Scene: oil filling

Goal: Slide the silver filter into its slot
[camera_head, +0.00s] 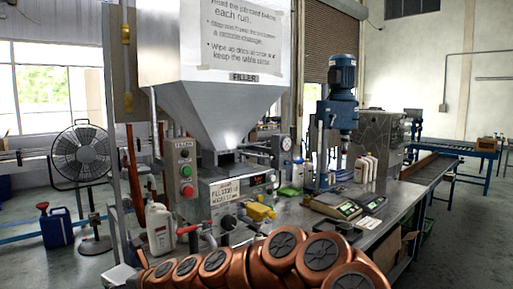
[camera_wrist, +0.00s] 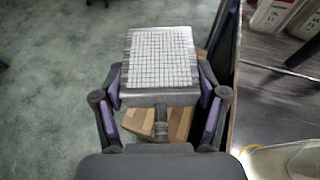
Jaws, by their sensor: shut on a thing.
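The silver filter (camera_wrist: 160,50) is a flat rectangular block with a white grid face and ridged metal sides. It shows in the wrist view, at upper centre. My gripper (camera_wrist: 161,88) has its two purple-padded fingers against the filter's left and right sides and holds it above the floor, beside the bench edge. A short dark stem stands between the fingers below the filter. In the head view, neither gripper nor filter can be made out. The filler machine, with its silver hopper (camera_head: 207,105), stands at centre left there; I cannot make out the filter's slot.
A cardboard box (camera_wrist: 183,124) lies below the gripper, partly hidden. The metal bench (camera_head: 388,212) carries scales (camera_head: 332,204), white bottles (camera_head: 367,168) and a blue drill-like press (camera_head: 341,107). A fan (camera_head: 82,155) and blue can (camera_head: 56,225) stand left. Open floor shows left in the wrist view.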

